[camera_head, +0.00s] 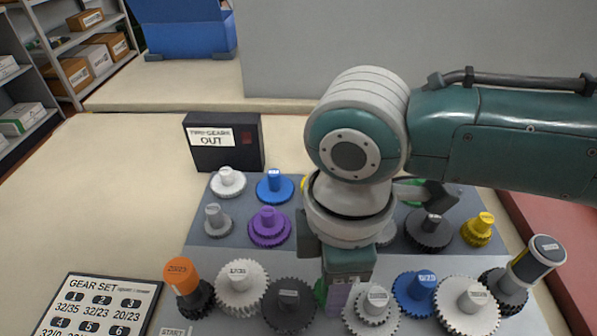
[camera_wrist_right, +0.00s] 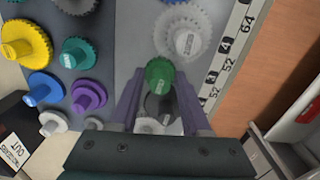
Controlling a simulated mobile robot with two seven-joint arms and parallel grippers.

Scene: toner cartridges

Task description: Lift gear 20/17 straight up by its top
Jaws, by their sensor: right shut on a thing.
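My right gripper (camera_head: 337,297) points down into the front row of gears, its purple fingers between a dark grey gear and a light grey one. In the right wrist view the right gripper (camera_wrist_right: 161,95) is shut on a green gear (camera_wrist_right: 160,72), whose round top sits between the fingertips. In the head view only a green sliver (camera_head: 320,292) of it shows beside the fingers. I cannot read its label, so I cannot confirm that it is gear 20/17. Whether it touches the mat is hidden. My left gripper is not in view.
Close neighbours are a dark grey gear (camera_head: 289,300), a light grey gear (camera_head: 371,309) and a blue gear (camera_head: 414,290). An orange-topped gear (camera_head: 180,275) stands at the left. A black box marked OUT (camera_head: 224,160) stands behind the mat. A gear set sign (camera_head: 100,305) is front left.

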